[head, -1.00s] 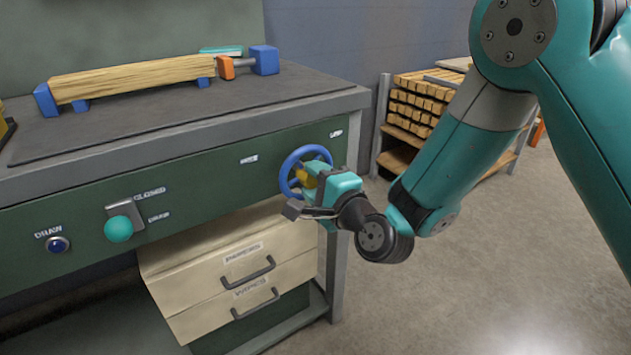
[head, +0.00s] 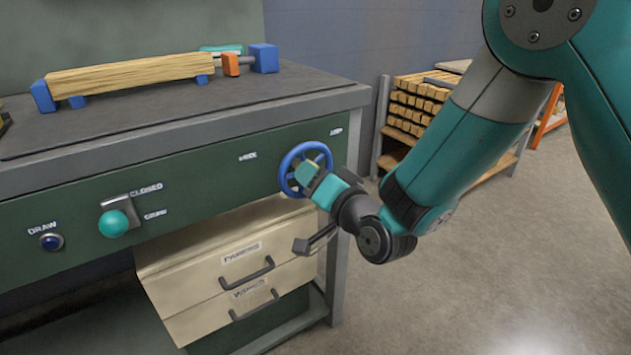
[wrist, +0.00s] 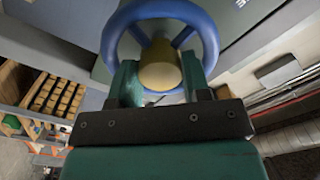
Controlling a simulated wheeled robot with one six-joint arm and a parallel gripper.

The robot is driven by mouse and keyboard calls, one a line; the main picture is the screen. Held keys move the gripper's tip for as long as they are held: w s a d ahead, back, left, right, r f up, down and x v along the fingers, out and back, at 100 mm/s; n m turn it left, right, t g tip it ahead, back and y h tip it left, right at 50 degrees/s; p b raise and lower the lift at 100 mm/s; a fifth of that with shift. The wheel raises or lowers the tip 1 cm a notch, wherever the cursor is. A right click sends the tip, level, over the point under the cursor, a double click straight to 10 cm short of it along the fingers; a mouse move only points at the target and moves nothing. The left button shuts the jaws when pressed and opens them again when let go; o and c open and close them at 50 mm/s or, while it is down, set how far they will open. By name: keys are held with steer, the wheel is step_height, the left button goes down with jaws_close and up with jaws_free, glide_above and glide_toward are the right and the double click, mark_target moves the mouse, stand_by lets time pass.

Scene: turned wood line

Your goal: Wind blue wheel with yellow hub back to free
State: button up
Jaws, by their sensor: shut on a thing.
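The blue wheel (head: 287,160) with its yellow hub is on the dark green bench front, at the right end. In the wrist view, the blue rim (wrist: 112,35) arches over the yellow hub (wrist: 160,72), with a jaw on each side of the hub. My gripper (head: 312,170) is shut on the wheel at its hub and hides part of it. A wooden bar (head: 130,76) lies on blue supports on the bench top. An orange block (head: 231,64) on a rod from a blue block (head: 265,58) stands slightly apart from the bar's right end.
A teal knob (head: 113,223) on a lever plate and a blue button (head: 51,242) are on the panel's left. Cream drawers (head: 205,285) with dark handles are below the panel. A rack of wood pieces (head: 425,100) stands behind my arm. The floor at right is clear.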

steer(key=shift+d+f+n+b, duration=0.1)
steer(key=shift+n+b, duration=1.8)
steer(key=shift+n, duration=0.9)
steer(key=shift+d+f+n+b, duration=0.1)
steer(key=shift+n+b, duration=1.8)
steer(key=shift+n, duration=0.9)
steer(key=shift+r, duration=0.1)
steer(key=o, duration=0.6)
steer(key=shift+o, duration=0.2)
